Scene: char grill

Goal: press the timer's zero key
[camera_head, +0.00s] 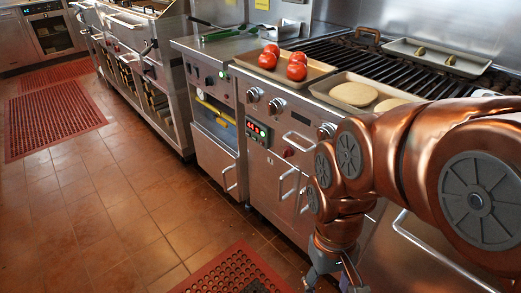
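The timer (257,131) is a small dark panel with a lit red display and small green and red lights. It is set in the steel front of the grill, left of centre in the view. The zero key is too small to pick out. My gripper (334,279) hangs at the bottom edge of the view, lower than the timer and to its right, apart from it. Its grey fingers are partly cut off by the frame edge, so their opening is unclear. No object shows in it.
My copper arm covers the right part of the grill front. A tray with red tomatoes (297,72) and a tray with pale round patties (353,94) sit on top. Knobs (276,106) and handles (287,184) stick out near the timer. Floor at left is clear apart from red mats (52,118).

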